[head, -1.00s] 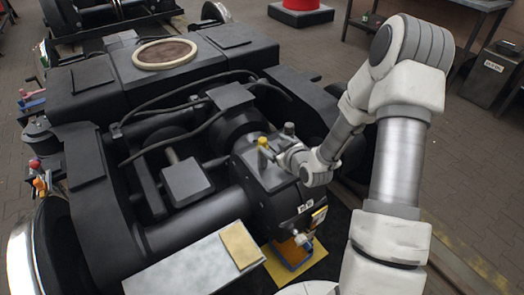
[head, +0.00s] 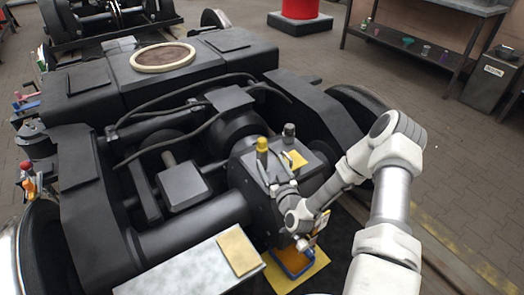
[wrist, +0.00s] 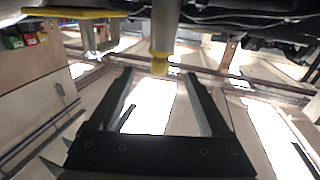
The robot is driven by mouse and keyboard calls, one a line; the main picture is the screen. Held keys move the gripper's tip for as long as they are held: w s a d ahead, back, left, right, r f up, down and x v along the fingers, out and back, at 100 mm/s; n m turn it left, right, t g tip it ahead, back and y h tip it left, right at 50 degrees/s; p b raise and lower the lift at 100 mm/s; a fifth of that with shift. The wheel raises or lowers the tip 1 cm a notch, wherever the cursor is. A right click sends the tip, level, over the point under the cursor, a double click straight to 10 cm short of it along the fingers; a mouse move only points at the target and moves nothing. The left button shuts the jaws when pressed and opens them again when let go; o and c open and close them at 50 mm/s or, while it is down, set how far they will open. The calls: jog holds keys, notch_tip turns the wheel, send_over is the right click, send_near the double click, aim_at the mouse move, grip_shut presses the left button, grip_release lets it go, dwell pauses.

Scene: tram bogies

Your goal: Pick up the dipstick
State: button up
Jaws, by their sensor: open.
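The dipstick, as I take it, is the yellow-capped grey post (head: 262,150) standing on top of the dark gearbox (head: 265,205). In the wrist view its yellow knob (wrist: 160,66) hangs down in the picture, at the middle, just ahead of the fingertips and roughly centred between them. My gripper (wrist: 158,74) is open and empty, its two dark fingers to either side of the knob's line. In the head view my gripper (head: 274,178) is below and slightly right of the yellow cap; its fingertips are hard to make out, and I cannot tell whether they touch the post.
A dark-capped post (head: 289,135) and a yellow plate (head: 297,159) are close to the right of the dipstick. A blue tray (head: 294,260) lies below the gearbox. Black hoses (head: 180,140) and the bogie frame surround it. A workbench (head: 430,45) stands at the back right.

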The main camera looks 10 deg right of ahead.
aim_at(259, 141)
jog(key=w+b, duration=0.1)
jog(key=w, duration=0.3)
jog(key=w+a+b, duration=0.1)
jog(key=w, duration=0.3)
jog(key=w+b, duration=0.1)
jog(key=w, duration=0.3)
jog(key=shift+w+a+f, duration=0.2)
jog(key=shift+a, duration=0.2)
grip_shut()
